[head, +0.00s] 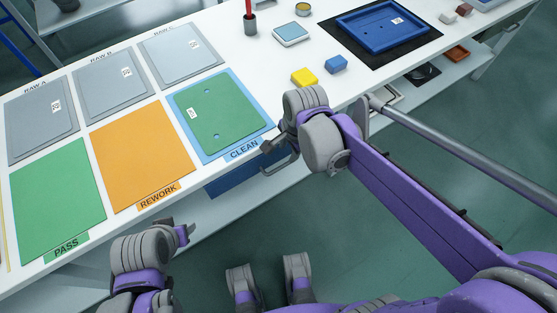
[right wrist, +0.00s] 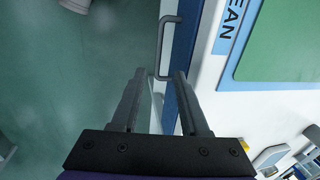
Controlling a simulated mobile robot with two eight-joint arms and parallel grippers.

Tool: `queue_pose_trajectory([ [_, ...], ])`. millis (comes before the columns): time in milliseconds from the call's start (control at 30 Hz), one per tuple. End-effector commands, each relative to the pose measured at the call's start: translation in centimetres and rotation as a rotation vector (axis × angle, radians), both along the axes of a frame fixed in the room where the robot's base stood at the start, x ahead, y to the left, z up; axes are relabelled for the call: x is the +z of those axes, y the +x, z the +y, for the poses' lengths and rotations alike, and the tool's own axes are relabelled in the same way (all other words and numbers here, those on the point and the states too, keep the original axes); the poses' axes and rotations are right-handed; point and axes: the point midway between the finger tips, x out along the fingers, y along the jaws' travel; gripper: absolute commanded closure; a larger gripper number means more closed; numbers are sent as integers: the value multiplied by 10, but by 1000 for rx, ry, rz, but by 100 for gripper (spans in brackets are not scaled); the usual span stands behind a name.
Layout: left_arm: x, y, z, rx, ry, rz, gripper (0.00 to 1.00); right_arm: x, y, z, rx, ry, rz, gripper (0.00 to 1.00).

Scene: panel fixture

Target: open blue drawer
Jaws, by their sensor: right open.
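The blue drawer (head: 232,182) sits under the table's front edge, below the CLEAN mat. Its front seems shut, and my right arm hides part of it. In the right wrist view, the blue drawer front (right wrist: 186,45) runs along the table edge with a grey bar handle (right wrist: 163,45). My right gripper (right wrist: 159,73) is open and empty; the handle's near end shows between its fingertips, and contact cannot be told. In the head view my right gripper (head: 277,153) is at the drawer's right side. My left gripper (head: 181,233) is in front of the table, away from the drawer.
The white table holds a green plate (head: 215,113) on the blue CLEAN mat (head: 256,118), an orange REWORK mat (head: 140,155) and a green PASS mat (head: 58,200). Yellow (head: 304,76) and blue (head: 336,64) blocks lie near the edge. A lower shelf (head: 205,222) runs underneath.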

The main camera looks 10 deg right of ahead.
Motion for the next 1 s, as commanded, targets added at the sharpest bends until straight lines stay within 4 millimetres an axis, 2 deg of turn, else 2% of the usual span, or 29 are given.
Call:
queue_pose_trajectory([
  [300,-17,0,0,0,0,6,50,-58,10,4,2,0,-1,55],
  [500,-25,0,0,0,0,8,50,-87,15,5,3,-1,-1,55],
  [700,-28,0,0,0,0,9,50,-97,17,6,3,-1,-2,55],
  [933,-28,0,0,0,0,9,50,-97,17,6,3,-1,-2,55],
  [967,-28,0,0,0,0,9,50,-97,17,6,3,-1,-2,57],
  [1000,-28,0,0,0,0,9,50,-97,17,6,3,-1,-2,64],
])
